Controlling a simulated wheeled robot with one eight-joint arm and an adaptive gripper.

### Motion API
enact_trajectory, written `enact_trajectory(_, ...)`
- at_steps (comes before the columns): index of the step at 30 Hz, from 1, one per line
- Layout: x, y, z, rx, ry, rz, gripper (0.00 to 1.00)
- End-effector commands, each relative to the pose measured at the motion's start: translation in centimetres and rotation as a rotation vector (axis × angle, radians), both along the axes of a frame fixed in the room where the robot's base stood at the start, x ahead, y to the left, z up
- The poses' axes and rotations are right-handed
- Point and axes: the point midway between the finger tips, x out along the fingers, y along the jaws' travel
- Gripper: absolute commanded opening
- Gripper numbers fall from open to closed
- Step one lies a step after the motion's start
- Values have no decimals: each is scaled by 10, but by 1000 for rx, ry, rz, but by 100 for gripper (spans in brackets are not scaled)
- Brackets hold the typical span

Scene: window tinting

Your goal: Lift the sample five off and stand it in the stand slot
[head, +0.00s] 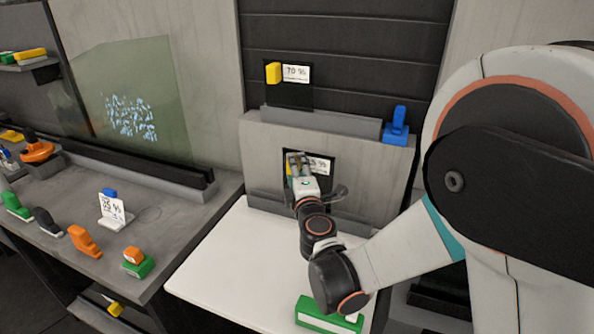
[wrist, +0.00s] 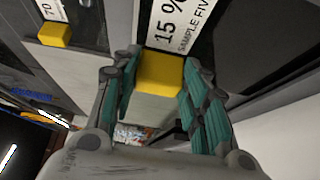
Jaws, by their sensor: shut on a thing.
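Sample five is a dark card with a white label (wrist: 182,22) reading 15 % and SAMPLE FIVE and a yellow grip block (wrist: 160,75). In the head view the card (head: 322,180) is upright against the lower grey panel, partly hidden behind my gripper (head: 297,160). In the wrist view my gripper (wrist: 160,90) has its green-padded fingers on either side of the yellow block and is shut on it. The lower grey ledge (head: 265,200) runs below the card; whether the card touches it is hidden. I cannot tell which part is the stand slot.
A similar 70 % sample (head: 289,95) with a yellow block stands on the upper ledge (head: 325,121). A blue tool (head: 396,128) is at its right. A green box (head: 325,315) lies on the white tabletop (head: 225,265), otherwise mostly clear. Several coloured tools line the left bench.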

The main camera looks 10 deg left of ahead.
Motion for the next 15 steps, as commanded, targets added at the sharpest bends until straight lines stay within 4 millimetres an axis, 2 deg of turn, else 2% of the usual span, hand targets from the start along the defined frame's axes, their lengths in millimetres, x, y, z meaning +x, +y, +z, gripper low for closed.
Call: enact_trajectory(15,0,0,-12,0,0,0,12)
